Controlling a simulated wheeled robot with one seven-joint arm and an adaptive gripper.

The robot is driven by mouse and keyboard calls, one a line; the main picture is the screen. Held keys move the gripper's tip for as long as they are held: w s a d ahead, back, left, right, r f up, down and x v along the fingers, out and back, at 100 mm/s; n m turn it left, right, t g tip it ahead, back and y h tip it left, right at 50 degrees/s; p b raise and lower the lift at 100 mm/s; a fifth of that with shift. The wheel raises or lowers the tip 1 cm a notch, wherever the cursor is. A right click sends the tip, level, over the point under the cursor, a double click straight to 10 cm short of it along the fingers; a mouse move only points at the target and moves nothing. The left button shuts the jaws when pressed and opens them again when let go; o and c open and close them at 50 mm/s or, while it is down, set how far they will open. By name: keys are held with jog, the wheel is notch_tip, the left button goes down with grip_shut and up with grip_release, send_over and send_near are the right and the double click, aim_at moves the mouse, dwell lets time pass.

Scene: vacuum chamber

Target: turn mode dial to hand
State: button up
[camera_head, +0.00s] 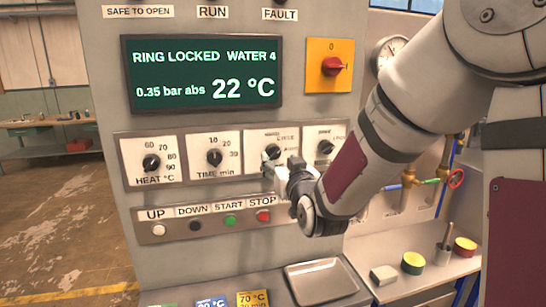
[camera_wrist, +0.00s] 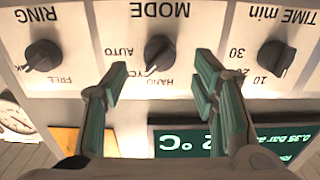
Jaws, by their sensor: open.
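The mode dial (camera_wrist: 160,52) is a round black knob under the upside-down word MODE in the wrist view. AUTO, HAND and a partly hidden label are printed around it. A pale mark on the knob points toward the lower left there, near the partly hidden label. In the head view the mode dial (camera_head: 272,151) is partly covered by my gripper (camera_head: 277,165). In the wrist view my gripper (camera_wrist: 160,80) is open and empty, its green-padded fingers spread to either side of the dial. I cannot tell whether a finger touches the panel.
The ring dial (camera_wrist: 42,55) and time dial (camera_wrist: 275,57) flank the mode dial. A screen (camera_head: 204,75) reads RING LOCKED, and a red switch (camera_head: 331,66) is beside it. Push buttons, including STOP (camera_head: 263,216), sit below. A metal tray (camera_head: 322,281) lies on the ledge.

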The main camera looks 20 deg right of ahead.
aim_at(276, 156)
jog(key=shift+w, duration=2.45)
jog(key=c, duration=1.2)
